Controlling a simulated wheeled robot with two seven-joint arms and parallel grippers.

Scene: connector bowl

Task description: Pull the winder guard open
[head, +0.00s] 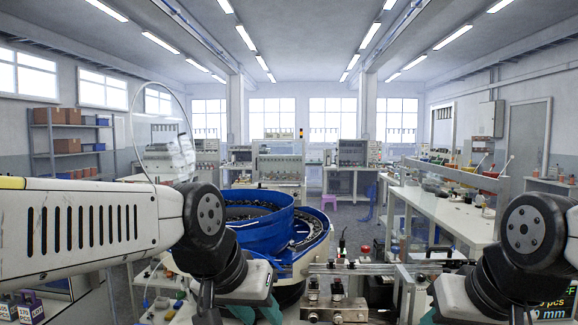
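I cannot tell for certain which thing is the winder guard. A clear curved panel with a pale rim (165,84) stands upright at the left, behind my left arm, which hides its lower part. My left gripper (232,304) is at the bottom, left of centre, in front of the blue bowl and apart from the clear panel in the picture. Its fingertips run to the bottom edge, so its opening does not show. My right gripper (448,304) is at the bottom right, pointing down, mostly hidden by its own wrist and cut off by the edge.
A blue feeder bowl (258,224) with dark small parts stands in front of me. A metal rail mechanism (345,290) lies between my grippers. A long white bench (445,212) runs along the right. Shelves with boxes (68,146) stand at the left.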

